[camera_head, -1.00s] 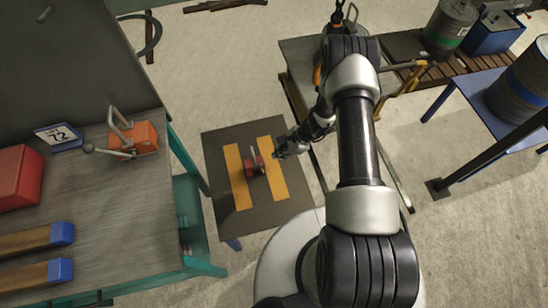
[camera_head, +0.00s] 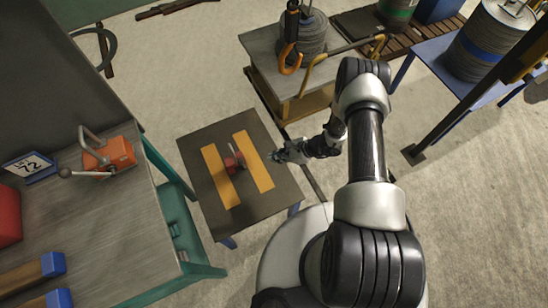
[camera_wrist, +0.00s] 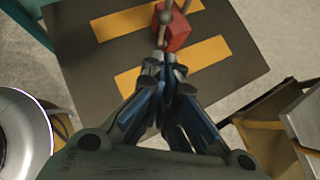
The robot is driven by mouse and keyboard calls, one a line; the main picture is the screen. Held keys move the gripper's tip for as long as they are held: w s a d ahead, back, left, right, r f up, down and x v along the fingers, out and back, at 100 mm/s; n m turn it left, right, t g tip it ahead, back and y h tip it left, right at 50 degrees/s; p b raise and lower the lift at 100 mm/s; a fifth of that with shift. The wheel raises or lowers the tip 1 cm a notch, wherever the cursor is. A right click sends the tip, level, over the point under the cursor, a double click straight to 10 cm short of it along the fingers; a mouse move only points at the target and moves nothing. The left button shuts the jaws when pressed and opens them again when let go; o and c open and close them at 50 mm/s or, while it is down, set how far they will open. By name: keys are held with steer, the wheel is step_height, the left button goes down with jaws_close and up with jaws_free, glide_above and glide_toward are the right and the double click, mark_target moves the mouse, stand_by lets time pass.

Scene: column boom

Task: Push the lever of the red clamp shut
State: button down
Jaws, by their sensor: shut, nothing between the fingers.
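The red clamp (camera_head: 229,162) sits on a small dark table (camera_head: 197,147), between two yellow stripes. In the wrist view its red body (camera_wrist: 177,34) is at the top, with a grey lever ending in a round knob standing up from it. I cannot tell the lever's exact angle. My gripper (camera_head: 277,156) is to the right of the clamp in the head view, apart from it. In the wrist view my gripper's fingertips (camera_wrist: 155,60) are together and empty, and they point toward the clamp. The fingertips hide part of the near stripe.
A blue table (camera_head: 425,68) is at the right.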

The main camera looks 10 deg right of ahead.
mark_target(234, 158)
steer(key=a+r+b+x, duration=0.1)
steer(key=b+x, duration=0.2)
steer(key=x, duration=0.9)
steer(key=shift+a, duration=0.25)
steer(key=shift+w+a, duration=0.1)
steer(key=shift+w, duration=0.05)
steer(key=shift+a+r+h+p, duration=0.1)
steer(key=shift+a+h+p, duration=0.2)
steer(key=shift+h+p, duration=0.1)
